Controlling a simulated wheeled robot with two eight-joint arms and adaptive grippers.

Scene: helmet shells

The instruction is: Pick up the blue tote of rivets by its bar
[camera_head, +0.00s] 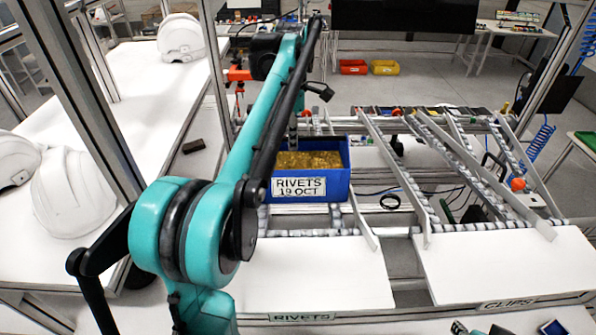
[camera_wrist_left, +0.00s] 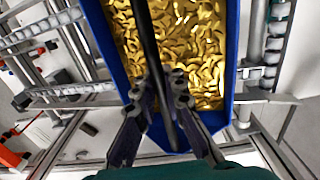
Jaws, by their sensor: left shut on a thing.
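The blue tote of rivets (camera_head: 338,184) is at the left lane of the roller rack, with a white label reading RIVETS 19 OCT on its front. Gold rivets fill it. In the left wrist view the tote's blue wall (camera_wrist_left: 232,60) frames the rivets, and its dark bar (camera_wrist_left: 149,45) runs across above them. My left gripper (camera_wrist_left: 160,88) is shut on the bar, a finger on each side. In the head view my left gripper (camera_head: 292,138) is largely hidden behind my teal arm. I cannot tell whether the tote's base touches the rollers. My right gripper is not in view.
A white shelf edge labelled RIVETS (camera_head: 302,317) lies before the rack, with a CLIPS shelf (camera_head: 508,265) to its right. Sloping metal rails (camera_head: 410,185) stand right of the tote. White helmet shells (camera_head: 72,192) sit on the left table, behind a metal post.

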